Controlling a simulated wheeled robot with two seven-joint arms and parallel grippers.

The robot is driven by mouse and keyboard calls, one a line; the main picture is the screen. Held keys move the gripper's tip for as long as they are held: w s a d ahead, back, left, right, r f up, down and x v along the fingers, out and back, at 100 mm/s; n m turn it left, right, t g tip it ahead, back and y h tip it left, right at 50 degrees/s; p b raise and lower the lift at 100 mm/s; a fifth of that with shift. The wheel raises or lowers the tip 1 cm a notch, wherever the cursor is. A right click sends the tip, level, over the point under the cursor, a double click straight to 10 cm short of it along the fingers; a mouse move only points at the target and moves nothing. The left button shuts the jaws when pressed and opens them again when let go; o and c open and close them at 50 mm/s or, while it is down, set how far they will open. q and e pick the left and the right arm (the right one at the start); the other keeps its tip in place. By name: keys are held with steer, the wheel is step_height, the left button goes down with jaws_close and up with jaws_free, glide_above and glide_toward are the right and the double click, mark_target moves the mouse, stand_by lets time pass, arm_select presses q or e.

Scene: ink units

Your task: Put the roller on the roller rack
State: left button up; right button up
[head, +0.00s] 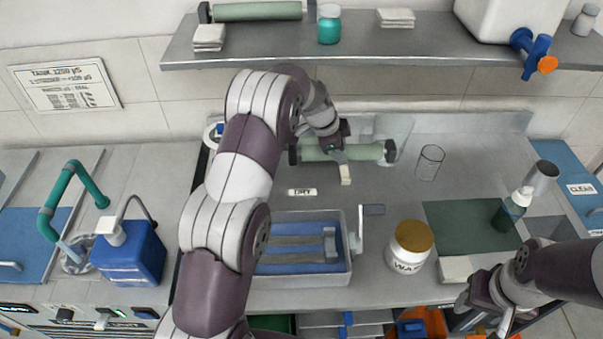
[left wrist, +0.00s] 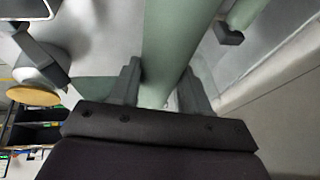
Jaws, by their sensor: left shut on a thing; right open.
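A pale green roller (head: 365,152) with dark ends lies level above the back of the counter. My left gripper (head: 334,150) is shut around it near its middle. In the left wrist view the roller (left wrist: 172,40) passes between the two fingers (left wrist: 160,88). A second green cylinder (left wrist: 245,12) with a dark piece beside it shows at the upper right there; I cannot tell whether it belongs to a rack. I cannot clearly make out the roller rack under the held roller. My right gripper (head: 487,301) is open at the lower right, away from the roller.
A tray with blue inside (head: 348,270), a gold-lidded jar (head: 405,255), a clear glass (head: 429,163) and a dark green mat (head: 455,220) stand in front. A shelf (head: 430,52) overhangs the back and carries another green roller (head: 257,11). A blue bottle (head: 130,255) stands left.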

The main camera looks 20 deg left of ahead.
arm_select(q)
steer(key=a+f+p, duration=0.1)
steer(key=a+f, duration=0.2)
steer(key=a, duration=0.1)
steer(key=w+a+f+p, duration=0.1)
steer(key=a+f, duration=0.3)
steer(key=a+f+p, duration=0.1)
steer(key=a+f, duration=0.2)
steer(key=shift+w+a+f, duration=0.2)
steer(key=shift+a+f, duration=0.1)
steer(key=shift+a, duration=0.1)
steer(key=shift+w+f, duration=0.1)
steer(key=shift+f, duration=0.1)
steer(key=shift+f, duration=0.1)
steer(key=o, duration=1.3)
